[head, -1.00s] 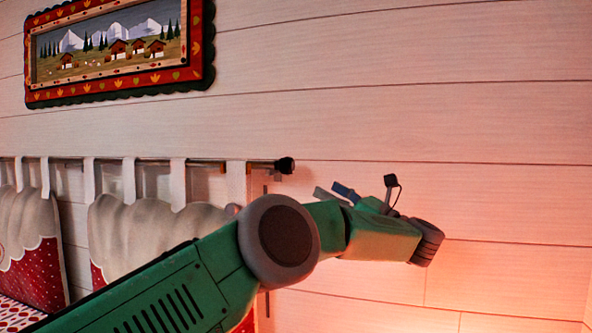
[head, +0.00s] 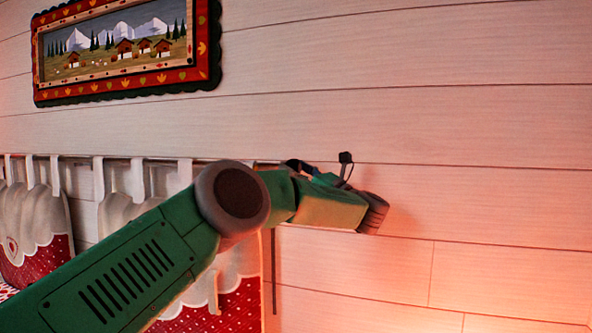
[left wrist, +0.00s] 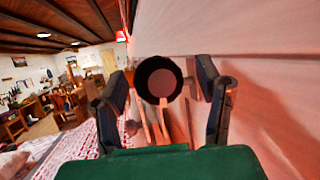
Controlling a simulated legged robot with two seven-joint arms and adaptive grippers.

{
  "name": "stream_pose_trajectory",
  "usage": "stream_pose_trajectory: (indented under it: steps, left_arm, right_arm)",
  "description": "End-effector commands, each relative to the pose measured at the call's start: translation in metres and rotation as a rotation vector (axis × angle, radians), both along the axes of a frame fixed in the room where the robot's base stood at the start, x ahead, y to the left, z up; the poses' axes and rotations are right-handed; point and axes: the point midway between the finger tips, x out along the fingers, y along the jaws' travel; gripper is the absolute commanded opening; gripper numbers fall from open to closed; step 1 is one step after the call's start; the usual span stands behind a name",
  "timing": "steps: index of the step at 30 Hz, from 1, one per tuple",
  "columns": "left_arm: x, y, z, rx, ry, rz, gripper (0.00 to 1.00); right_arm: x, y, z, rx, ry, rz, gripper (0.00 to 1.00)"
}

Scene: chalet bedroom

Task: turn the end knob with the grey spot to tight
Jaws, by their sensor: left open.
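The end knob (left wrist: 158,80) is round with a black rim and a dark reddish-brown face. In the left wrist view it sits between the two fingers of my left gripper (left wrist: 164,78), with a gap on each side. I cannot make out a grey spot on it. The gripper is open and faces the knob end-on. In the head view my left gripper (head: 300,168) is at the end of the curtain rod, and the knob there is hidden or cannot be told apart from the fingers. My right gripper is not in view.
The rod (head: 145,158) runs along the plank wall (head: 450,120) with hanging cushions (head: 28,225) on fabric loops. A framed mountain picture (head: 120,48) hangs above. The left wrist view shows the bed (left wrist: 75,145) below. The wall to the right is bare.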

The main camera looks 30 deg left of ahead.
Motion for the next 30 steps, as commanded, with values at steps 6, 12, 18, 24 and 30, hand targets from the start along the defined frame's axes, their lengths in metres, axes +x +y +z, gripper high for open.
stream_pose_trajectory:
  steps: [6, 12, 18, 24, 30]
  left_arm:
    - [0.000, 0.001, 0.000, 0.000, 0.001, 0.000, 0.17]
    - [0.001, 0.001, -0.001, -0.001, 0.002, 0.001, 0.08]
    - [0.001, 0.001, -0.001, -0.008, 0.028, -0.001, 0.08]
    - [0.000, 0.002, -0.003, -0.031, 0.122, -0.002, 0.08]
    - [0.000, 0.001, -0.002, -0.068, 0.279, -0.002, 0.08]
  right_arm:
    - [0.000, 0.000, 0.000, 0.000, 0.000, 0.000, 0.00]
    - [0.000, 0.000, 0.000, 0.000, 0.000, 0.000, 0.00]
    - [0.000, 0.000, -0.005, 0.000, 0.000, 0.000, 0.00]
    - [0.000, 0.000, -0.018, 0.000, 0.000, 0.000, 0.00]
    - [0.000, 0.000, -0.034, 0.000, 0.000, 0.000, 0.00]
